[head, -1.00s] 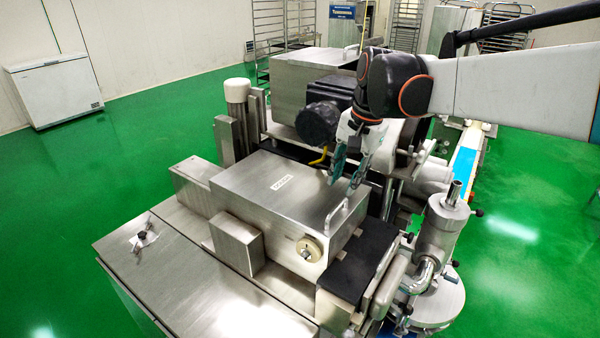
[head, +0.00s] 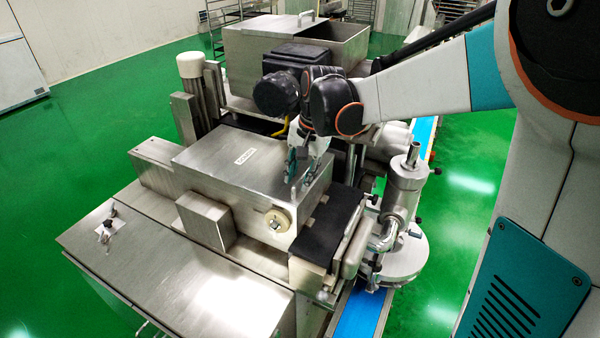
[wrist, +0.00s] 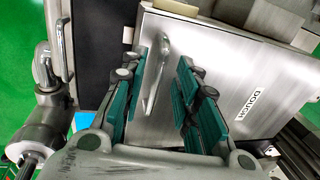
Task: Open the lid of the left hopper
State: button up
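The near hopper is a steel box with a flat closed lid (head: 225,160) marked by a white label; in the wrist view the lid (wrist: 215,60) reads "DOUGH". A thin metal bar handle (wrist: 157,75) stands on the lid near its right edge in the head view. My gripper (head: 301,168) is at this handle, pointing down. In the wrist view my gripper (wrist: 162,62) is open, with teal finger pads on both sides of the handle and gaps between. The handle is partly hidden by the fingers in the head view.
A second steel hopper (head: 250,62) stands behind, with a handle on top. A dark motor (head: 277,95) sits between the hoppers. A pipe and valve assembly (head: 405,185) stands at the right, beside a blue conveyor (head: 425,130). Green floor is clear at the left.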

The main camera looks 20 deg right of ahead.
aim_at(285, 185)
grip_shut()
jog(key=w+a+b, duration=0.1)
jog(key=w+a, duration=0.2)
jog(key=shift+w+a, duration=0.25)
jog(key=shift+w, duration=0.05)
jog(key=shift+s+d, duration=0.1)
jog(key=shift+o, duration=1.1)
grip_release()
jog(key=shift+r, duration=0.15)
notch_tip(285, 185, up, 12)
jog(key=s+d, duration=0.1)
jog(key=shift+s+d+f, duration=0.25)
jog(key=shift+s+d, duration=0.05)
jog(key=shift+s, duration=0.05)
